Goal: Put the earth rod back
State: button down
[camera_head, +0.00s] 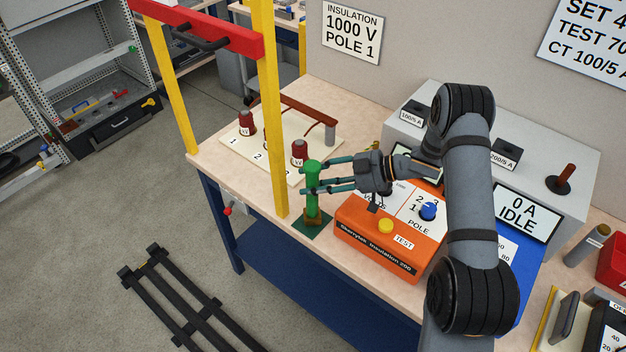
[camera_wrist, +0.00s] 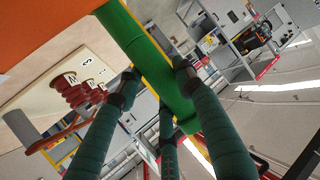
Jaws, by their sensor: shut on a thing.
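The earth rod (camera_head: 313,205) is a short green rod with a rounded green top, upright at the table's front edge. It stands over a small brownish base on a dark green square plate (camera_head: 304,231). I cannot tell whether its lower end is seated in that base. My gripper (camera_head: 310,181) reaches in from the right, and its dark teal fingers are shut around the rod's upper part. In the wrist view, the green rod (camera_wrist: 146,48) runs diagonally between the fingertips (camera_wrist: 155,82).
The orange insulation tester (camera_head: 375,243) stands close to the right of the rod. A yellow post (camera_head: 271,120) of the red-topped frame rises close on the left. A cream board (camera_head: 262,160) with red-brown insulators lies behind. A grey test set (camera_head: 545,160) stands at the back right.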

jog(key=shift+f+b, duration=0.3)
jog(key=shift+f, duration=0.1)
jog(key=c, duration=1.1)
grip_release()
jog(key=shift+f, duration=0.1)
jog(key=shift+d, duration=0.1)
jog(key=v, duration=1.2)
